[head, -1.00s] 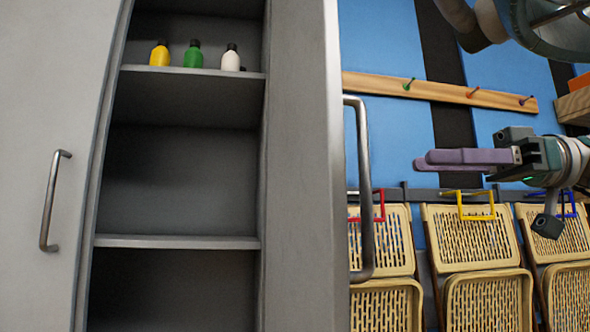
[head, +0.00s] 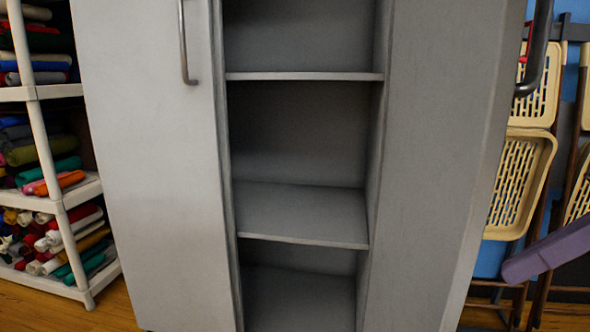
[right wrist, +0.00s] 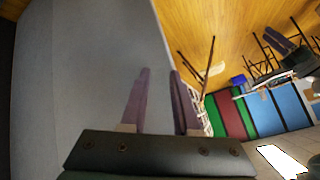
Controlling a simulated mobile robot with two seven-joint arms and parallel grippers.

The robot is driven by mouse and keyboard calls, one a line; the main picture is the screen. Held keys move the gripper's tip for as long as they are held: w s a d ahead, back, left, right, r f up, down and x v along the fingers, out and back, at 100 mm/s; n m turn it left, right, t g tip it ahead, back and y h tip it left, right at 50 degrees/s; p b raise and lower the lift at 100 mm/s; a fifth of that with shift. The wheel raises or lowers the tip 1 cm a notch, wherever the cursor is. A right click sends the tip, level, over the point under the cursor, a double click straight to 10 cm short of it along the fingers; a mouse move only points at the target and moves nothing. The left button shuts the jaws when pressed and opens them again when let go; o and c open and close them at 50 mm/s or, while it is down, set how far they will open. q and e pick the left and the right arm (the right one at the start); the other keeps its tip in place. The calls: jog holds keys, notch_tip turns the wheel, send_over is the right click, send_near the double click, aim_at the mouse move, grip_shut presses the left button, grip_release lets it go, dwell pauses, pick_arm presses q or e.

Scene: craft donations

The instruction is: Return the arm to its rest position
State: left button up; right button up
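My right gripper (head: 507,271) shows only as a purple finger at the right edge of the head view, to the right of the grey cabinet's open door (head: 440,150). In the right wrist view, both purple fingers of the right gripper (right wrist: 160,71) stand apart with nothing held between them. A grey panel, seemingly the cabinet door, fills the left of that view behind the fingers. The rest of the right arm is outside the head view. My left gripper is not in view.
The grey cabinet's visible shelves (head: 300,213) are empty. A left door (head: 150,170) has a metal handle (head: 187,45). A white rack (head: 85,190) of fabric rolls stands at left. Folding chairs (head: 520,185) hang at right. Wooden floor (head: 115,308) shows at lower left.

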jog(key=s+a+f+m+g+h, duration=0.15)
jog(key=s+a+f+h, duration=0.35)
jog(key=s+f, duration=0.7)
jog(key=s+a+m+t+h, duration=0.1)
jog(key=s+a+m+h, duration=0.1)
jog(key=s+m+h, duration=0.3)
pick_arm(q)
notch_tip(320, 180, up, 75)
jog(key=p, duration=7.4)
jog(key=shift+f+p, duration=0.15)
jog(key=shift+p, duration=0.15)
pick_arm(e)
notch_tip(320, 180, up, 74)
jog(key=s+n+y, duration=0.1)
jog(key=y, duration=0.1)
jog(key=shift+s+d, duration=0.15)
jog(key=shift+d, duration=0.15)
